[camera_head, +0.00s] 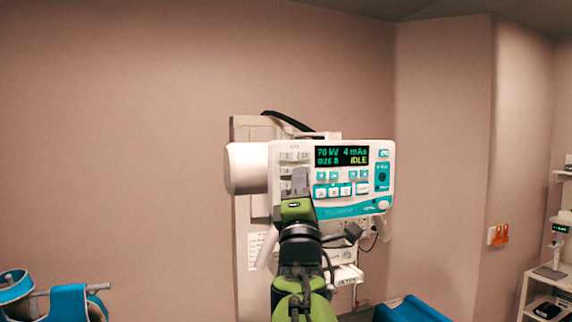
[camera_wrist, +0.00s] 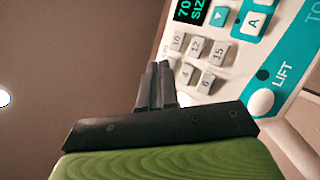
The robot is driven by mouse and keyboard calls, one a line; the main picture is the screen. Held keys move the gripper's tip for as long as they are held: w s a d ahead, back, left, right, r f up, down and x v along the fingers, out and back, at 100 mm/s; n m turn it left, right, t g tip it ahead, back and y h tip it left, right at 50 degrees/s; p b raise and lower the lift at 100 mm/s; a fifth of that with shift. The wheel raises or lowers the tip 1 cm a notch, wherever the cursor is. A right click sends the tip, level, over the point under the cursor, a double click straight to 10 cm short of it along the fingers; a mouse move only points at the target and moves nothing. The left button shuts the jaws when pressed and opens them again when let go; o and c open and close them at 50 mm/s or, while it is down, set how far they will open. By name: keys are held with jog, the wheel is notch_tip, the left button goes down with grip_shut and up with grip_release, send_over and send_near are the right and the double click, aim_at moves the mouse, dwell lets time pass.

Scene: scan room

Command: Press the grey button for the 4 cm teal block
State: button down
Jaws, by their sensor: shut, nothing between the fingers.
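In the wrist view, the grey button marked 4 (camera_wrist: 187,73) is beside the one marked 6 (camera_wrist: 206,83), with the 10, 12 and 15 buttons above. My gripper (camera_head: 300,171) is shut and empty in front of these buttons and hides some. Its fingertips (camera_wrist: 160,66) appear left of the 4 button; contact cannot be told. No teal block is recognisable.
Teal-bordered buttons (camera_head: 334,191) and a white LIFT knob (camera_wrist: 262,102) are close by on the panel. A white cylinder (camera_head: 246,168) juts out at its left. A blue surface (camera_head: 410,310) is below right, and shelves (camera_head: 548,272) stand at far right.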

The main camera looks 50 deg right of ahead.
aim_at(292, 160)
jog(key=shift+w+d, duration=0.45)
jog(key=shift+w, duration=0.3)
jog(key=shift+w+d, duration=0.4)
jog(key=shift+w, duration=0.3)
dwell(0.9)
jog(key=shift+w+d, duration=0.2)
jog(key=shift+w, duration=0.2)
jog(key=shift+w+d, duration=0.2)
jog(key=shift+w, duration=0.1)
dwell(0.6)
jog(key=shift+s+a, duration=0.1)
jog(key=shift+s, duration=0.05)
jog(key=shift+s+a+b, duration=0.35)
jog(key=shift+s+b, duration=0.25)
